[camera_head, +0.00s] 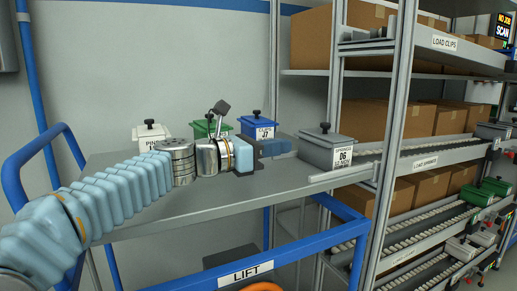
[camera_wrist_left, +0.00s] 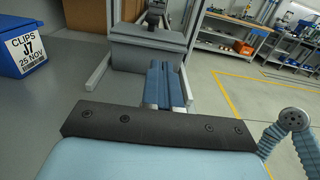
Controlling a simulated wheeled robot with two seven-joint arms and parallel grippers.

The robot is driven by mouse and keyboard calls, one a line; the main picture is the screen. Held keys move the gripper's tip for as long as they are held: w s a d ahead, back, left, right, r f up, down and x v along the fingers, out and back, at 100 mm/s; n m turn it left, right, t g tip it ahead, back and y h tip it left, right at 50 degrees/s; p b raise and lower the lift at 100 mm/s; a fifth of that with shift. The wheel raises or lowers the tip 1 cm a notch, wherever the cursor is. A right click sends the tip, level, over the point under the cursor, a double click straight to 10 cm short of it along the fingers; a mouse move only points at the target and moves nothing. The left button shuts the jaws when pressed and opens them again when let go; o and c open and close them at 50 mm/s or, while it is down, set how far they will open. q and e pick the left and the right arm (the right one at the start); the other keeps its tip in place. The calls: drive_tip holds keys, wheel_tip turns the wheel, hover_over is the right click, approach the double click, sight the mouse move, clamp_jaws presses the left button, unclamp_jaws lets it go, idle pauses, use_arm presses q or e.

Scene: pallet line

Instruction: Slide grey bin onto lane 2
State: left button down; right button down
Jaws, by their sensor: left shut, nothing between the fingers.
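The grey bin (camera_head: 328,153) has a dark lid knob and a white label reading 06. It sits upright at the right end of the grey lift-cart top (camera_head: 235,190), by the mouth of a roller lane (camera_head: 425,158) labelled LOAD SPRINGS. I cannot tell which lane is numbered 2. My left gripper (camera_head: 291,147) is shut and empty, its fingers pointing at the bin's left side. In the left wrist view the closed blue fingers (camera_wrist_left: 167,88) lie just in front of the grey bin (camera_wrist_left: 148,52); contact is unclear. My right gripper is out of view.
A blue bin (camera_head: 257,127), a green bin (camera_head: 205,128) and a white bin (camera_head: 148,134) stand behind my arm on the cart. A rack post (camera_head: 396,95) rises right of the grey bin.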

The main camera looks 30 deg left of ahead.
use_arm(q)
approach(346, 137)
drive_tip(key=a, duration=0.1)
drive_tip(key=w+a, duration=0.1)
drive_tip(key=shift+w+a+f, duration=0.25)
drive_tip(key=shift+f, duration=0.15)
drive_tip(key=p+x, duration=0.4)
drive_tip(key=x, duration=0.8)
drive_tip(key=shift+d+r, duration=0.1)
drive_tip(key=shift+d, duration=0.05)
drive_tip(key=shift+w+d, duration=0.15)
drive_tip(key=shift+w, duration=0.2)
drive_tip(key=shift+w+f, duration=0.2)
drive_tip(key=shift+s, duration=0.1)
